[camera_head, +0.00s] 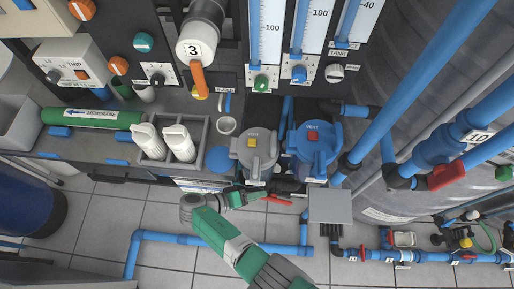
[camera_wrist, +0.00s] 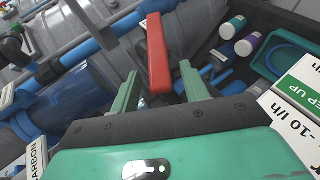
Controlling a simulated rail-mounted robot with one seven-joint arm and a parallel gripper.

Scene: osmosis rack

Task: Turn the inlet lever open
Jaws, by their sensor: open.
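A red lever (camera_head: 278,200) shows just beyond my gripper (camera_head: 243,199), below the blue-topped vent housing in the head view. In the wrist view the red lever (camera_wrist: 158,55) is a long bar whose near end lies in the gap between the fingers of my gripper (camera_wrist: 158,82). The green fingers are apart, one on each side of it, with visible space on both sides. I cannot read a label naming this lever as the inlet. Its valve body is mostly hidden in both views.
Grey and blue vent housings (camera_head: 255,155) (camera_head: 315,145) stand close above the gripper. Another red lever (camera_head: 447,176) sits on the blue pipe at right. A grey box (camera_head: 330,206) is right of the gripper. Tiled floor (camera_head: 165,212) lies open at lower left.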

